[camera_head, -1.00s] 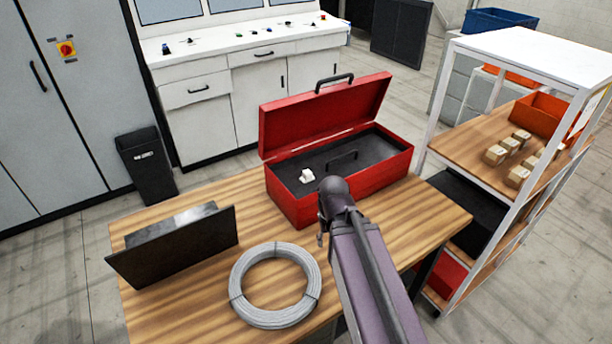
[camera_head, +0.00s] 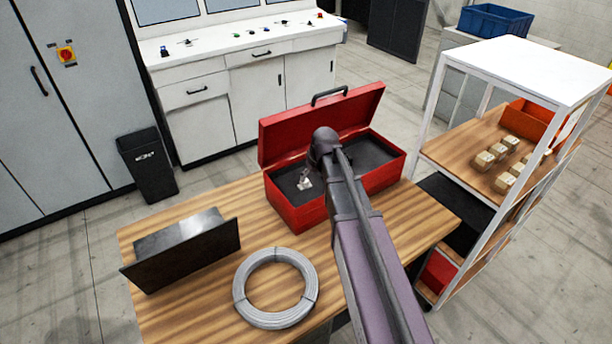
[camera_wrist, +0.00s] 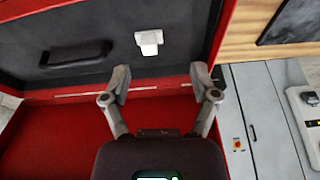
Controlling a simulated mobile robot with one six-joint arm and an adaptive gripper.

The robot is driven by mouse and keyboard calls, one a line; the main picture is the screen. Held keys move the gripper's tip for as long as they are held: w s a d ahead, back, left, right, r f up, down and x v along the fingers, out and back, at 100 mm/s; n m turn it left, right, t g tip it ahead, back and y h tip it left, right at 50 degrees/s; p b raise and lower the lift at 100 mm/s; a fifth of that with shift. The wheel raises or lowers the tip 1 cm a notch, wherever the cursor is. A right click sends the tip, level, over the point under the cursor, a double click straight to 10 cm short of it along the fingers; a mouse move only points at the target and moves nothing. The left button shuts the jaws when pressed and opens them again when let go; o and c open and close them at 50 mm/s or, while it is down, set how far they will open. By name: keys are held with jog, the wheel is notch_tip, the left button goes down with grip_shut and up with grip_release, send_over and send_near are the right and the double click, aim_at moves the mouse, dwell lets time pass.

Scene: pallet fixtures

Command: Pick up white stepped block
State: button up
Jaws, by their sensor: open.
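The white stepped block (camera_wrist: 149,41) lies on the dark floor of the open red toolbox (camera_head: 300,212). In the head view the block (camera_head: 306,184) is small and partly covered by my gripper (camera_head: 304,175), which hangs over the left part of the box. In the wrist view my gripper (camera_wrist: 160,84) is open, its two fingers spread wide with nothing between them. The block shows beyond the fingertips, between their lines and apart from them. The toolbox (camera_wrist: 55,150) also fills much of the wrist view.
A black handle (camera_wrist: 76,54) lies in the box beside the block. The raised red lid (camera_head: 290,128) stands behind. On the wooden table (camera_head: 205,300) are a wire coil (camera_head: 275,318) and a dark metal bracket (camera_head: 185,258). A white shelf (camera_head: 540,70) stands at the right.

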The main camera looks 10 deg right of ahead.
aim_at(305, 183)
jog(key=shift+n+t, duration=0.3)
jog(key=shift+t, duration=0.1)
jog(key=w, duration=0.1)
jog(key=w+r, duration=0.2)
jog(key=shift+w+d+p, duration=0.2)
jog(key=shift+w+p, duration=0.1)
jog(key=shift+p, duration=0.05)
jog(key=shift+f, duration=0.15)
jog(key=b+x, duration=0.8)
jog(key=shift+f, duration=0.15)
jog(key=shift+w+f, duration=0.15)
jog(key=b+x, duration=0.3)
jog(key=shift+w+d+f, duration=0.1)
jog(key=shift+w+d, duration=0.05)
jog(key=shift+w, duration=0.05)
jog(key=shift+b+x, duration=0.85)
